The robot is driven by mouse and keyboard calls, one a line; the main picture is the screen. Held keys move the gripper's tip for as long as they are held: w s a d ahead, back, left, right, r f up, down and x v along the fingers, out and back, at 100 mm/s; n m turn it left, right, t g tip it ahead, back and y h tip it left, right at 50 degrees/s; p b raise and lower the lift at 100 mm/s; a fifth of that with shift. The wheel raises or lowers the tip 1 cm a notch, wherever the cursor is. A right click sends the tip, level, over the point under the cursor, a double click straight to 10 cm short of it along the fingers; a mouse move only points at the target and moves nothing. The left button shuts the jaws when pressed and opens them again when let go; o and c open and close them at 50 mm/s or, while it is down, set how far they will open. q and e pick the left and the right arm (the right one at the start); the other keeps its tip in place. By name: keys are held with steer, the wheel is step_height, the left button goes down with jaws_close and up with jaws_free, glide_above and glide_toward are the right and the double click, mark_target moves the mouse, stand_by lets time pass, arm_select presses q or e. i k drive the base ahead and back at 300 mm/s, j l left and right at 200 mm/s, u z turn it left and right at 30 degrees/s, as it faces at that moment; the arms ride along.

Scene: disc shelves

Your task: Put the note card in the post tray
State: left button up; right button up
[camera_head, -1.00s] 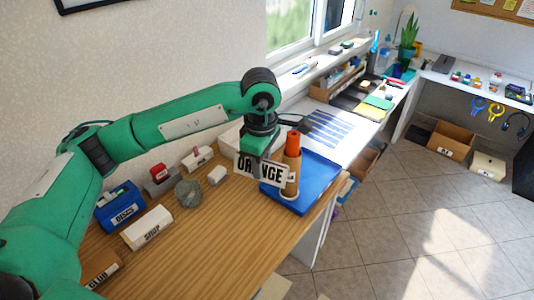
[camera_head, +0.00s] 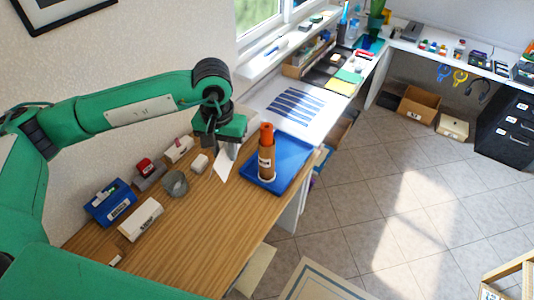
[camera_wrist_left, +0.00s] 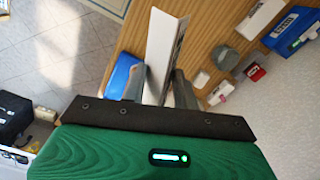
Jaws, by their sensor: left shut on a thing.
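My left gripper (camera_head: 226,146) is shut on the white note card (camera_head: 224,165), which hangs below the fingers above the wooden desk. In the left wrist view the card (camera_wrist_left: 163,45) stands out between the two fingers (camera_wrist_left: 157,88), seen nearly edge-on. A flat blue tray (camera_head: 297,157) lies on the desk just right of the card; I take it for the post tray. A brown bottle with an orange top (camera_head: 266,155) stands at the tray, close to the card. The tray also shows partly in the left wrist view (camera_wrist_left: 122,72). My right gripper is not in view.
Left of the card are a grey round pot (camera_head: 175,184), a small white block (camera_head: 200,163), a blue discs box (camera_head: 110,203) and a white labelled box (camera_head: 141,219). A striped sheet (camera_head: 296,106) lies behind the tray. The desk's front middle (camera_head: 205,235) is clear.

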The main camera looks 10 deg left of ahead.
mark_target(278, 152)
steer(key=i+l, duration=0.2)
steer(key=i, duration=0.2)
steer(key=i+l, duration=0.15)
steer(key=i, duration=0.2)
steer(key=i+l, duration=0.2)
steer(key=i, duration=0.2)
